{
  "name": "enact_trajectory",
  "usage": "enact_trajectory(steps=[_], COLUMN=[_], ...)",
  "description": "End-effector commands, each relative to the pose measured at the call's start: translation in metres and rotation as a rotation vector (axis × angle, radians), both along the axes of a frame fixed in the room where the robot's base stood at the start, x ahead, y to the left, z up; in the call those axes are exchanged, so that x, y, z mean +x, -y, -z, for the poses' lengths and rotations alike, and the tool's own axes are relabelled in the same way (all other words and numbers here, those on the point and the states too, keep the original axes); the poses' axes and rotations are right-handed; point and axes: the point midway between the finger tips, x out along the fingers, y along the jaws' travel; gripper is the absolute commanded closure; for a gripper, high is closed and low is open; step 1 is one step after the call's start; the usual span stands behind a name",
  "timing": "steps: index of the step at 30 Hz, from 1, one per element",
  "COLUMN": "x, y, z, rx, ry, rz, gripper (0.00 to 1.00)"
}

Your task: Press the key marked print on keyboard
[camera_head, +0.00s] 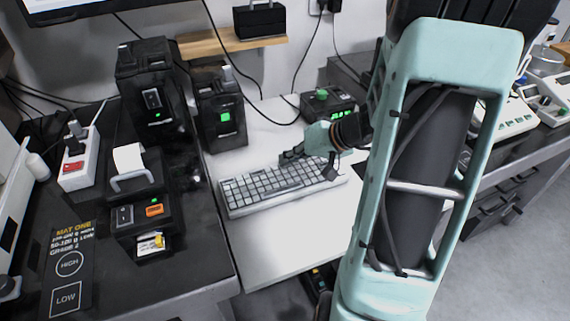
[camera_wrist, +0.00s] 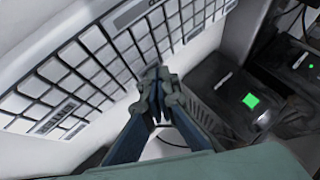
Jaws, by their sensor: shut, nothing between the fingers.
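The keyboard (camera_head: 272,187) is white with grey-white keys and lies on the white table. In the wrist view the keyboard (camera_wrist: 85,75) runs diagonally across the upper left. My gripper (camera_head: 290,157) is over the back edge of the keyboard, right of its middle. In the wrist view my gripper (camera_wrist: 158,78) is shut and empty, with its tips close to the keyboard's edge row. I cannot tell whether the tips touch a key. A few wider keys carry dark markings, too blurred to read, so I cannot single out the print key.
A black box with a green display (camera_head: 328,103) stands behind the keyboard. Black devices (camera_head: 219,115) stand at its back left. The white table (camera_head: 290,240) is clear in front of the keyboard.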

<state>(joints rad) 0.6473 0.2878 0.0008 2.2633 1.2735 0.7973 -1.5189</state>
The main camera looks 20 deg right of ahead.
Motion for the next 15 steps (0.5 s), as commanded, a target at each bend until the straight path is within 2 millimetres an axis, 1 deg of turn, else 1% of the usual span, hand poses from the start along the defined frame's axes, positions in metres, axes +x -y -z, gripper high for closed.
enact_trajectory(steps=[6, 15], x=[0.000, 0.000], y=[0.000, 0.000], z=[-0.012, -0.013], rx=[-0.002, -0.001], ry=[0.001, 0.000], rz=[0.000, 0.001], gripper=[1.00, 1.00])
